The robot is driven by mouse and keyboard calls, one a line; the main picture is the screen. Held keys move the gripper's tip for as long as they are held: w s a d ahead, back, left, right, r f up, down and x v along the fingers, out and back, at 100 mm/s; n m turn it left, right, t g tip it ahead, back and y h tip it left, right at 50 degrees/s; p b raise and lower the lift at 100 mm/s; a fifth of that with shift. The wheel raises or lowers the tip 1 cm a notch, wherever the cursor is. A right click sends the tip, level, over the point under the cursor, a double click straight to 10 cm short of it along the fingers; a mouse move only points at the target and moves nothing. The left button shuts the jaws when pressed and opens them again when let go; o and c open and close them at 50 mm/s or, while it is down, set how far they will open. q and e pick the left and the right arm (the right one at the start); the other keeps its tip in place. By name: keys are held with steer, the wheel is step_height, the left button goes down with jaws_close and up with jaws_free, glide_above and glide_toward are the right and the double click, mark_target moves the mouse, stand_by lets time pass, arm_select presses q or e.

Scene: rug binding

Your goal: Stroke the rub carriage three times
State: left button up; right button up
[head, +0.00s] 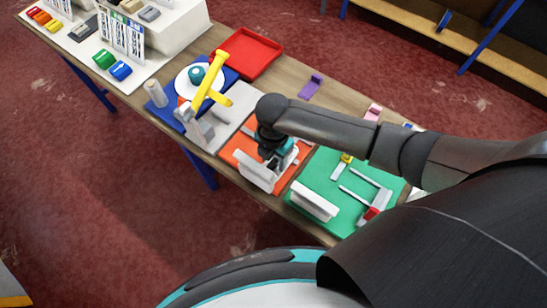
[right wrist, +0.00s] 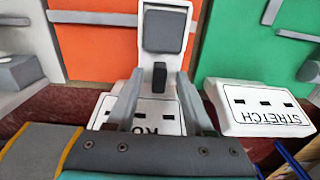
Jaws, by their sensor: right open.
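The rub carriage (right wrist: 165,15) is a white block with a dark grey square pad and a small black upright grip at its near end. It sits on the orange mat (right wrist: 90,50), which also shows in the head view (head: 233,152). My right gripper (right wrist: 160,78) is open, with one finger on each side of the black grip; whether they touch it I cannot tell. In the head view my right gripper (head: 276,146) is over the orange mat and hides most of the carriage. My left gripper is not in view.
A white placard (head: 255,171) stands at the orange mat's front edge, partly hidden by the fingers in the wrist view. The green mat (head: 325,175) to the right has a placard reading STRETCH (right wrist: 262,108). A grey mat with a clamp-like fixture, a yellow-handled tool (head: 212,80) and a red tray (head: 262,52) lie left.

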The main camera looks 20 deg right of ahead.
jaws_close()
stand_by(0.5)
stand_by(1.0)
